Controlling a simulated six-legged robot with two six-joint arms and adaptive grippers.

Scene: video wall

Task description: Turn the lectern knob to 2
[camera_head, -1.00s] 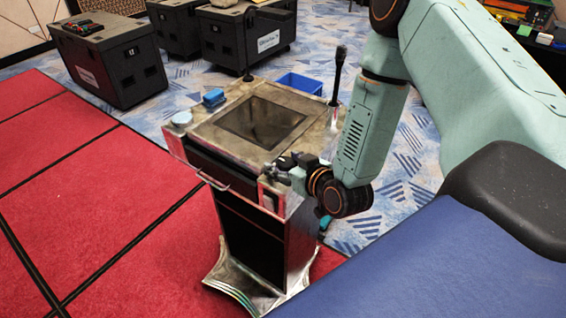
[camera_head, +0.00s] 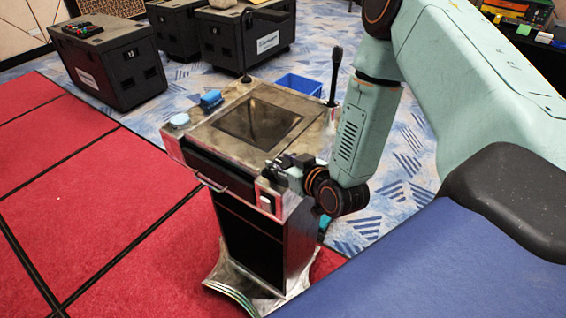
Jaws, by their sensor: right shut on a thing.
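The lectern (camera_head: 196,137) stands in the middle of the view, with a worn metal top and a dark inset panel (camera_head: 256,122). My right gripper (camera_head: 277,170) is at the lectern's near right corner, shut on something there. The knob is hidden behind the gripper's fingers, so its pointer and numbers cannot be read. A small white label or switch (camera_head: 265,200) shows on the front face just below the gripper. My left gripper is not in view.
A microphone (camera_head: 335,75) stands upright at the lectern's right back edge, close to my right forearm. A blue block (camera_head: 211,98) and a pale round object (camera_head: 179,120) sit on its left edge. A blue bin (camera_head: 300,85) and black cases (camera_head: 112,65) stand behind.

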